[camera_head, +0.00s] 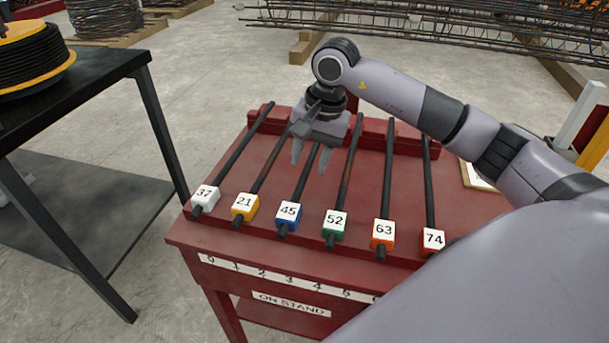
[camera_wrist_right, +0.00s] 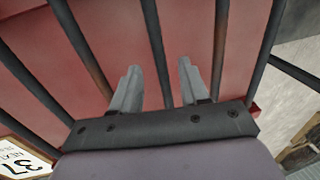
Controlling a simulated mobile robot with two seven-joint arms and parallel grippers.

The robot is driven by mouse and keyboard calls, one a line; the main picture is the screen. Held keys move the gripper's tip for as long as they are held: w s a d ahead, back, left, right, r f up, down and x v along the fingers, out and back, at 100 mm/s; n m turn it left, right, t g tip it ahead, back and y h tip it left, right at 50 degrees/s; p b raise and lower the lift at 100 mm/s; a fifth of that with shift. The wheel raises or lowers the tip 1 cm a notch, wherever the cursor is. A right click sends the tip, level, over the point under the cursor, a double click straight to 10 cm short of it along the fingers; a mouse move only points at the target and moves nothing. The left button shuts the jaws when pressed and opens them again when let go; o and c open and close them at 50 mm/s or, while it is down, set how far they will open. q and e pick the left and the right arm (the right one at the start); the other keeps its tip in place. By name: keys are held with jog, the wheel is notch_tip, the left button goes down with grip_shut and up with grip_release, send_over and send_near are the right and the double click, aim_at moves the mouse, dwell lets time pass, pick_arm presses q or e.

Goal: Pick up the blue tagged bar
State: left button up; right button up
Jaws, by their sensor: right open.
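The blue tagged bar is a dark rod with a blue block marked 45 (camera_head: 288,217) at its near end. It lies on the red stand, third from the left in the head view. My right gripper (camera_head: 310,165) is open and points down over the middle of this bar, hiding part of it. In the right wrist view, a dark bar (camera_wrist_right: 157,55) runs between the two spread fingers (camera_wrist_right: 158,72). No tag shows there, but its place in the row fits the blue one. The gap between fingertips and bar is hard to judge. My left gripper is not in view.
Neighbouring bars on the red stand (camera_head: 232,237) carry a yellow tag 21 (camera_head: 244,207) on the left and a green tag 52 (camera_head: 335,224) on the right. White 37, orange 63 and 74 tags lie further out. A black table (camera_head: 110,75) stands at left.

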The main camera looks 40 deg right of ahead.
jog(key=shift+w+a+f, duration=0.1)
jog(key=shift+f, duration=0.5)
jog(key=shift+w+a+f, duration=0.1)
jog(key=shift+f, duration=0.45)
grip_shut()
jog(key=shift+r, duration=0.15)
dwell(0.4)
